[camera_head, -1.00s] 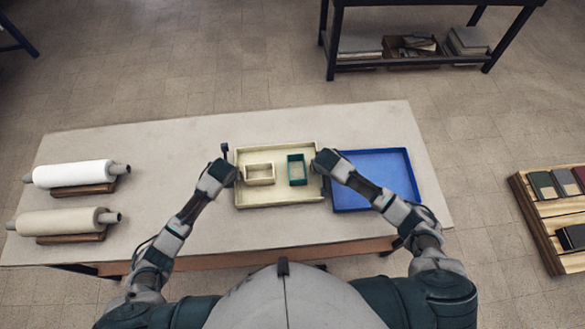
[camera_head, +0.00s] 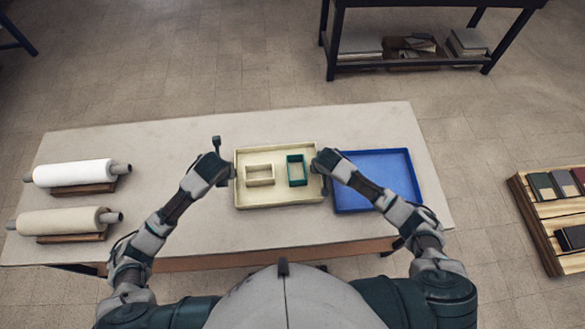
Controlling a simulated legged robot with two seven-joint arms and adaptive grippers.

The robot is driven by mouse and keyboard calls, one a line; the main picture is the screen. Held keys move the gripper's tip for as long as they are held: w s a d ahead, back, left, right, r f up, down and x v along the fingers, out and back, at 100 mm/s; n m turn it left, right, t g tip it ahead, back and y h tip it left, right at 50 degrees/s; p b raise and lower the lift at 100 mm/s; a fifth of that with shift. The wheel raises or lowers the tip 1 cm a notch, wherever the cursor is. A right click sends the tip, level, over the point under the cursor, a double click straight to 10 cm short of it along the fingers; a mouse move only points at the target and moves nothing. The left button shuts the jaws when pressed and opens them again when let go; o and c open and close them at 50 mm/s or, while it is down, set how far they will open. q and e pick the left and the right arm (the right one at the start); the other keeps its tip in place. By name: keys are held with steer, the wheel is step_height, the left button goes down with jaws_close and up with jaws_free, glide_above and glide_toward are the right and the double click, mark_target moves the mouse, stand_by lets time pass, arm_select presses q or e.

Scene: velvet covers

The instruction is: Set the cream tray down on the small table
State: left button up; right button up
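The cream tray (camera_head: 279,202) lies at the middle of the pale-topped table (camera_head: 130,235); it holds a small cream open box (camera_head: 259,182) and a small green open box (camera_head: 288,172). My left gripper (camera_head: 222,163) is left of the tray's left wall, apart from it, with its fingers spread and nothing between them. My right gripper (camera_head: 321,170) is at the tray's right wall; its fingers are partly hidden by the hand, so I cannot tell if they grip the wall.
A blue tray (camera_head: 405,170) lies right of the cream tray, partly under my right arm. Two rollers on wooden stands, one white (camera_head: 75,173) and one beige (camera_head: 60,221), lie at the left. A dark table (camera_head: 400,3) stands behind; a wooden sample rack (camera_head: 530,215) is at the right.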

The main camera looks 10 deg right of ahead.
steer(key=v, duration=0.5)
steer(key=shift+s+r, duration=0.15)
steer(key=shift+r, duration=0.25)
arm_select(q)
steer(key=shift+a, duration=0.15)
arm_select(e)
steer(key=shift+d+v, duration=0.15)
steer(key=shift+v, duration=1.1)
steer(key=shift+d+v, duration=0.15)
steer(key=shift+v, duration=1.1)
steer(key=shift+s, duration=0.1)
